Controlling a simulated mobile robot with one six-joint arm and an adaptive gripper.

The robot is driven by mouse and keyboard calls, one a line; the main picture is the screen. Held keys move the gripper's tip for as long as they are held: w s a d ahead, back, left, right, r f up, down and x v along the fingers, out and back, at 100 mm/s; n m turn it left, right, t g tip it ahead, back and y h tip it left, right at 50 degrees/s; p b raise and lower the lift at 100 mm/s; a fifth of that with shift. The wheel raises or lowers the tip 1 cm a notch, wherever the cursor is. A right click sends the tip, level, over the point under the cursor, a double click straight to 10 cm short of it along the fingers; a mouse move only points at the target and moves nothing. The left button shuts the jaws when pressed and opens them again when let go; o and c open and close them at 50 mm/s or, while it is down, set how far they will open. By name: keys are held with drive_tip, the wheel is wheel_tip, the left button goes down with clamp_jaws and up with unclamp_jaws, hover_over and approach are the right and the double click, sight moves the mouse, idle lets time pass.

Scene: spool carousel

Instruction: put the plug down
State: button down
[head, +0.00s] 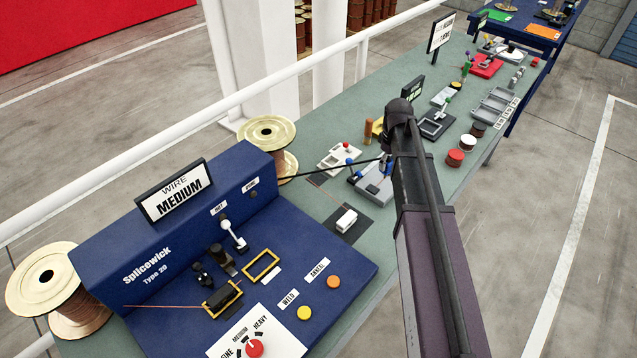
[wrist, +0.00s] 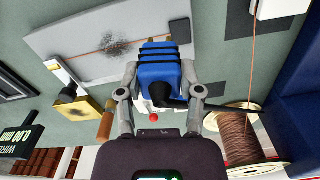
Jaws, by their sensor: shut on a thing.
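The plug (wrist: 160,72) is a blue block with black ridges at its end, seen in the wrist view. My gripper (wrist: 160,78) is shut on it, one finger on each side. A black cable (wrist: 225,104) runs from the plug to the right in that view; in the head view the cable (head: 325,170) runs from the blue machine's side to my gripper (head: 385,163). There the plug is mostly hidden by the gripper. Beneath or just beyond the plug lies a grey plate (wrist: 85,35) with a dark scorched patch. I cannot tell whether the plug touches it.
The Splicewick machine (head: 120,262) stands at left, with a wire spool (head: 268,130) behind it. A white block (head: 346,219) lies on a dark mat beside my gripper. A white device with a red knob (head: 348,147) and an orange cylinder (head: 368,131) stand behind.

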drive_tip(key=s+a+f+n+b, duration=0.1)
drive_tip(key=s+a+f+b, duration=0.1)
drive_tip(key=s+a, duration=0.3)
drive_tip(key=s+a+f+n+b, duration=0.1)
drive_tip(key=s+a, duration=0.4)
drive_tip(key=a, duration=0.9)
drive_tip(key=shift+s+a+f+b, duration=0.2)
drive_tip(key=shift+f+b, duration=0.15)
drive_tip(key=shift+f, duration=0.25)
drive_tip(key=shift+w, duration=0.15)
drive_tip(key=w+a, duration=0.1)
drive_tip(key=w, duration=0.3)
drive_tip(key=w+f+b, duration=0.1)
drive_tip(key=w, duration=0.4)
drive_tip(key=w+a, duration=0.1)
drive_tip(key=w, duration=0.4)
drive_tip(key=shift+w+a+f, duration=0.1)
drive_tip(key=shift+a+f, duration=0.1)
drive_tip(key=shift+a, duration=0.1)
drive_tip(key=shift+w+a+b, duration=0.1)
drive_tip(key=shift+w+b, duration=0.2)
drive_tip(key=shift+w, duration=0.35)
wheel_tip(320, 180, down, 4)
drive_tip(key=b, duration=0.3)
drive_tip(key=shift+r, duration=0.15)
drive_tip(key=shift+b, duration=0.4)
